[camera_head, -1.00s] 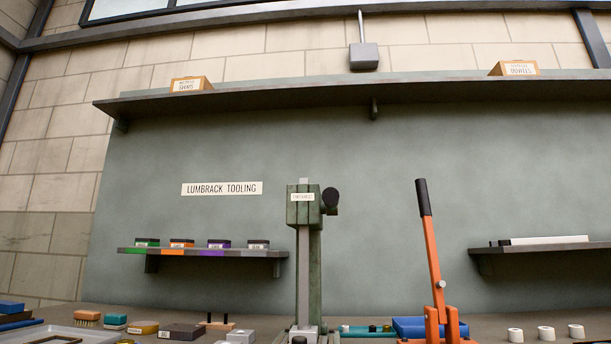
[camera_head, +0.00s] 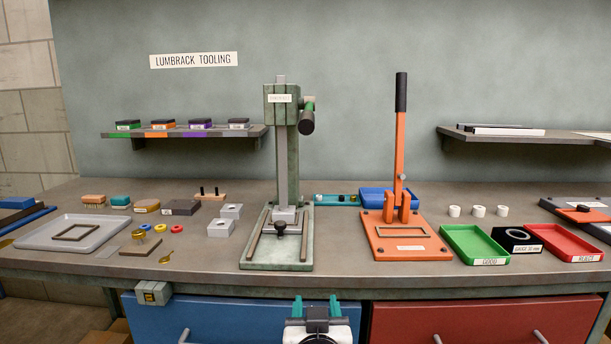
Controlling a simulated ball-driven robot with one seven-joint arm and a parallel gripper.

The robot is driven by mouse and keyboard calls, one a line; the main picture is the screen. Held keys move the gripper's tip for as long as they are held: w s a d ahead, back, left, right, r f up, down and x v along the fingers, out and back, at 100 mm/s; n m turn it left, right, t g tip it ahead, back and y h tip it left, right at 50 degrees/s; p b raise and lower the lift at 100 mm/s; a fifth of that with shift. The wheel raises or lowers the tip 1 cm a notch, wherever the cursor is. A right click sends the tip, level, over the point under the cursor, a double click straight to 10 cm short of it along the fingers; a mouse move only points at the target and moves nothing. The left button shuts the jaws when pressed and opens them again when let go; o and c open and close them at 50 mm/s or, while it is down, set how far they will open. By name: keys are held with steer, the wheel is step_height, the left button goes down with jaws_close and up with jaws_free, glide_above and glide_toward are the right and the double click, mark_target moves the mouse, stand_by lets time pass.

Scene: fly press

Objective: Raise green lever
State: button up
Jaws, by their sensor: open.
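The green press (camera_head: 292,150) stands upright on the bench near the middle of the view. Its ram (camera_head: 281,175) comes down over a green base plate (camera_head: 262,254). The green lever (camera_head: 309,105) sticks out at the right of the press head and ends in a black grip (camera_head: 307,127), which points toward me and slightly down. My gripper (camera_head: 316,306) is at the bottom edge of the view, in front of the bench and well below the lever. Its teal fingers are apart with nothing between them.
An orange lever press (camera_head: 400,160) with a tall handle stands to the right. Green (camera_head: 470,243) and red (camera_head: 562,242) trays lie beyond it. A grey tray (camera_head: 45,238) and small parts fill the left bench. Blue (camera_head: 225,320) and red (camera_head: 470,322) drawers front the bench.

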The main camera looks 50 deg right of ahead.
mark_target(307, 123)
steer(key=a+r+m+t+h+p, duration=0.1)
steer(key=a+r+m+h+p, duration=0.2)
steer(key=r, duration=1)
steer(key=r+m+t+h+p, duration=0.1)
steer(key=r+t+h+p, duration=0.3)
steer(key=r, duration=1)
steer(key=w+d+r+p, duration=0.1)
steer(key=w+d, duration=0.1)
steer(key=w+d+r+g+p, duration=0.1)
steer(key=w+d, duration=0.1)
steer(key=d, duration=0.1)
steer(key=w+d+r+g+p, duration=0.1)
steer(key=w+d, duration=0.1)
steer(key=d, duration=0.1)
steer(key=shift+w+r+y+p, duration=0.15)
steer(key=shift+r+y+p, duration=0.15)
steer(key=shift+y, duration=0.1)
jaws_close()
